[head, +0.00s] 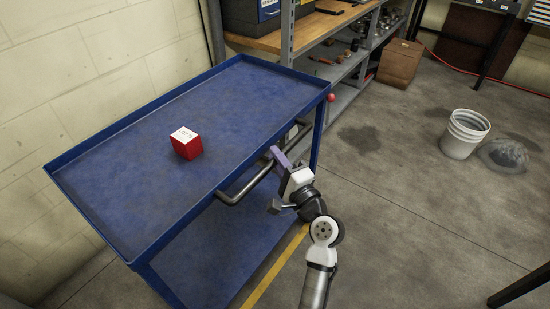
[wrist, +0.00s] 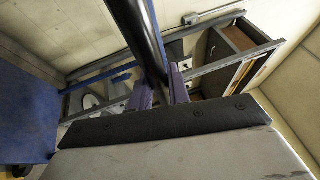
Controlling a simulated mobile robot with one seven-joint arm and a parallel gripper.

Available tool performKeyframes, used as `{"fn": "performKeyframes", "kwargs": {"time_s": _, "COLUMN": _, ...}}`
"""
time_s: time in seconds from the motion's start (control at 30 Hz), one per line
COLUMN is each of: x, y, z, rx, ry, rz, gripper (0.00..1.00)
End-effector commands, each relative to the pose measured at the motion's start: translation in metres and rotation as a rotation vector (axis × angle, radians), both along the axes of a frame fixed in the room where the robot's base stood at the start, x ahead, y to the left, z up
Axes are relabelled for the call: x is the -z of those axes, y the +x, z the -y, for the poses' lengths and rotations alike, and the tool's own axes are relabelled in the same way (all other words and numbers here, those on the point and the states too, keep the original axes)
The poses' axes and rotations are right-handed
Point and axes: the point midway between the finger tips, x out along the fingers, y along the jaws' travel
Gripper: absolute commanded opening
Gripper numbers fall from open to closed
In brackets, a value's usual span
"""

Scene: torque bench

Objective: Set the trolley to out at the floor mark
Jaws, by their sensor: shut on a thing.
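The blue trolley (head: 130,150) stands on the left, along the pale block wall, with a flat rimmed top and a lower shelf. A dark metal bar handle (head: 240,186) runs along its near right side. My gripper (head: 275,158) is at this handle. In the wrist view the purple fingers (wrist: 160,93) are shut around the dark handle bar (wrist: 137,30). A yellow floor line (head: 272,270) shows on the floor beside and partly under the trolley; the trolley hides part of it.
A red box (head: 187,145) with a white top sits on the trolley. A grey shelving unit (head: 345,70) stands behind the trolley's far end. The middle floor is clear apart from a dark stain.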

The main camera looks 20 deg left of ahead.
Motion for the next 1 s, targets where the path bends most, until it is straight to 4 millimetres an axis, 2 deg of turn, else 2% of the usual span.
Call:
{"fn": "performKeyframes", "kwargs": {"time_s": 0.2, "x": 0.0002, "y": 0.0002, "z": 0.0005, "rx": 0.001, "ry": 0.000, "rz": 0.000, "gripper": 0.00}}
{"fn": "performKeyframes", "kwargs": {"time_s": 0.23, "x": 0.0002, "y": 0.0002, "z": 0.0005, "rx": 0.001, "ry": 0.000, "rz": 0.000, "gripper": 0.21}}
{"fn": "performKeyframes", "kwargs": {"time_s": 0.4, "x": 0.0000, "y": 0.0002, "z": 0.0003, "rx": 0.001, "ry": 0.000, "rz": 0.000, "gripper": 0.40}}
{"fn": "performKeyframes", "kwargs": {"time_s": 1.0, "x": 0.0019, "y": 0.0022, "z": -0.0025, "rx": -0.001, "ry": 0.000, "rz": 0.000, "gripper": 0.40}}
